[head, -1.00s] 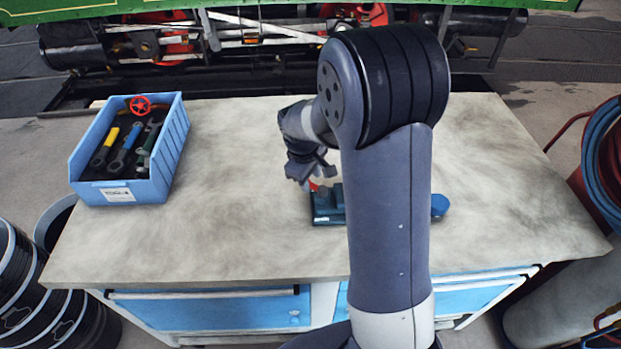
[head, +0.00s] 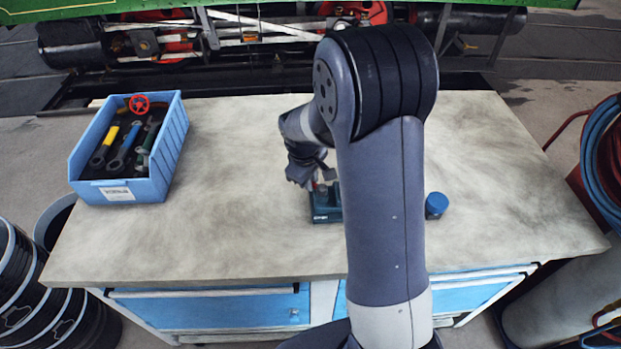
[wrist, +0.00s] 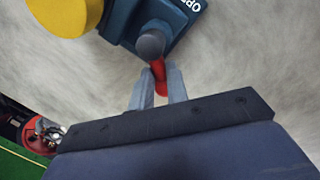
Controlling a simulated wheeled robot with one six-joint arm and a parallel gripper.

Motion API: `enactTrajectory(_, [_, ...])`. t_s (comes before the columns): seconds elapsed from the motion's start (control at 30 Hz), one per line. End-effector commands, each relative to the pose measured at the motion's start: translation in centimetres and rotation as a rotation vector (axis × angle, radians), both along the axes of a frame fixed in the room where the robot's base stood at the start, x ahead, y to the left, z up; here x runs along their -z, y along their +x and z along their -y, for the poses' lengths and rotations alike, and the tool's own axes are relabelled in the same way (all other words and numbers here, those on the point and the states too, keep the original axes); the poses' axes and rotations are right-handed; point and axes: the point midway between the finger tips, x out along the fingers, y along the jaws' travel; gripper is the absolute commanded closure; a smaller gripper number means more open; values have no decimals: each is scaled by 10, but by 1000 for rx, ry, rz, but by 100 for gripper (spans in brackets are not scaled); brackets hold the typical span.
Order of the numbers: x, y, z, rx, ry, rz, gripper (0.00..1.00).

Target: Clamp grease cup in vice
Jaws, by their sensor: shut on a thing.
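A dark teal vice (head: 326,214) sits on the workbench, partly hidden behind my arm in the head view. In the wrist view the vice (wrist: 183,20) shows white lettering and a rounded grey screw end, with a red handle (wrist: 160,76) beside it. My gripper (wrist: 158,88) is shut on the red handle, one finger on each side. In the head view my gripper (head: 312,180) is at the left end of the vice. A yellow round thing (wrist: 65,12) is next to the vice, cut off by the frame; I cannot tell whether it is the grease cup. The vice jaws are hidden.
A blue round-topped object (head: 436,204) is right of my arm. A blue bin (head: 125,191) with several tools and a red valve wheel (head: 139,105) stands at the left of the workbench (head: 230,235). The bench between bin and vice is clear. Hoses hang at the right.

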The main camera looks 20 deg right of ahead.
Motion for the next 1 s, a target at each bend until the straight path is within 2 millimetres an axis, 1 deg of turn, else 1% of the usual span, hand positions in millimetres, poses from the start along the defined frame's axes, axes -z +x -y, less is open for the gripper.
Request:
enactTrajectory(0.17, [1, 1, 0, 19, 0, 1, 100])
enactTrajectory(0.43, [1, 4, 3, 157, 0, 0, 100])
enactTrajectory(0.7, [0, 4, 4, 166, 1, 1, 100])
enactTrajectory(0.73, [0, 4, 4, 165, 1, 1, 84])
enactTrajectory(1.0, [0, 4, 4, 164, 0, 0, 63])
